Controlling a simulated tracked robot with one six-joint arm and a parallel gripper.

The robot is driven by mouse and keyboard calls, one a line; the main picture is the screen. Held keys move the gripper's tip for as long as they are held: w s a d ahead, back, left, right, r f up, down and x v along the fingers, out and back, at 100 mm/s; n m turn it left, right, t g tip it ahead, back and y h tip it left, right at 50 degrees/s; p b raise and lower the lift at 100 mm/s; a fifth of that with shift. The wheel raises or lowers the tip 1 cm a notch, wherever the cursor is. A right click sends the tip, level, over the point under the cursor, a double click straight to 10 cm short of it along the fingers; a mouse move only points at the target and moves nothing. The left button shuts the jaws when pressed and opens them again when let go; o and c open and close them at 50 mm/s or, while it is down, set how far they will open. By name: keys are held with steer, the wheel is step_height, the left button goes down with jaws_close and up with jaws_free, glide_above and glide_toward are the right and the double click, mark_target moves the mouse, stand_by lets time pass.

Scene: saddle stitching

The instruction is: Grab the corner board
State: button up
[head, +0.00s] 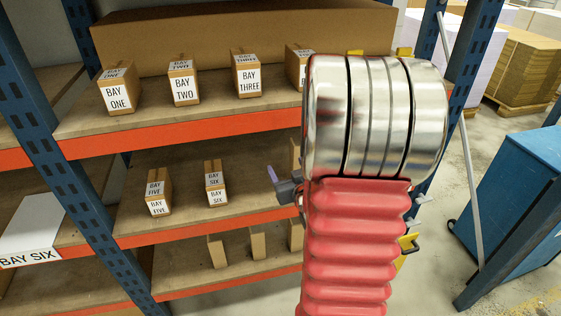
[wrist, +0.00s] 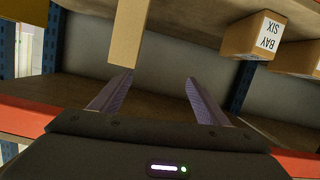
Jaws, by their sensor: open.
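My gripper (head: 284,185) shows at the middle shelf in the head view, left of my red arm, which hides part of it. In the wrist view its two purple-grey fingers (wrist: 159,82) are spread apart with nothing between them. A plain brown upright cardboard piece (wrist: 129,35) stands just beyond the left fingertip; I cannot tell whether they touch. Nothing is labelled as a corner board. A long pale strip (head: 463,140) leans beside the right rack post in the head view; I cannot tell whether it is the corner board.
Boxes marked bay five (head: 159,192) and bay six (head: 216,182) stand on the middle shelf. Bay six also shows at the wrist view's upper right (wrist: 254,36). Blue rack posts (head: 45,140) and orange beams (head: 200,125) bound the shelves. A blue cabinet (head: 510,200) stands at right.

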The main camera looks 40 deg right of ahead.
steer(key=s+d+f+m+t+h, duration=0.1)
steer(key=s+d+f+t+h, duration=0.1)
steer(key=s+d, duration=0.3)
steer(key=shift+s+m, duration=0.4)
steer(key=shift+s, duration=0.05)
